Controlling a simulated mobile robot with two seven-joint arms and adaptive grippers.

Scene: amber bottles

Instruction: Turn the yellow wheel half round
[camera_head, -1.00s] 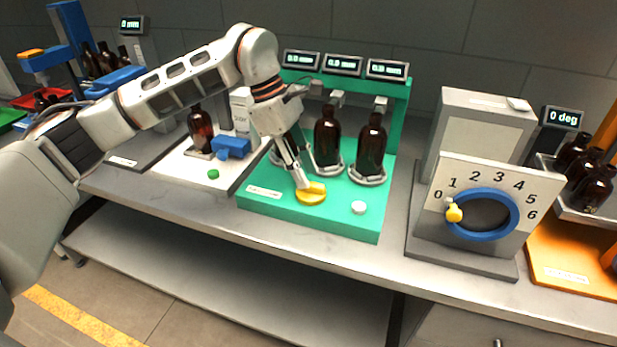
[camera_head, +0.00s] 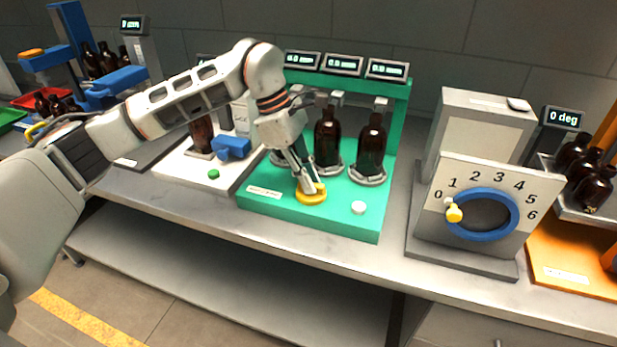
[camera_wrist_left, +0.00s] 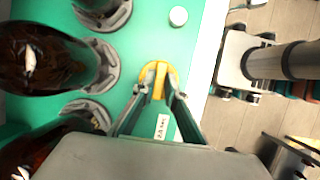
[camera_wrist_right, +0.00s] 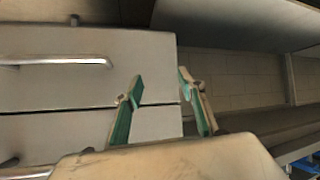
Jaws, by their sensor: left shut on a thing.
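The yellow wheel (camera_head: 312,198) lies on the front of the green stand (camera_head: 345,218). My left gripper (camera_head: 308,186) points down on it from above, with its fingers at the wheel's middle. In the left wrist view the two fingertips (camera_wrist_left: 158,80) sit on either side of the raised yellow bar (camera_wrist_left: 159,72), shut on it. The lower part of the wheel is hidden in that view. My right gripper (camera_wrist_right: 160,88) shows only in its own wrist view, with its fingers apart and nothing between them, facing grey drawer fronts.
Amber bottles (camera_head: 328,140) stand on round rests behind the wheel, under small displays. A white button (camera_head: 358,208) is to its right. A dial panel (camera_head: 490,200) with a blue ring stands further right. Left is a white board with a blue clamp (camera_head: 232,147).

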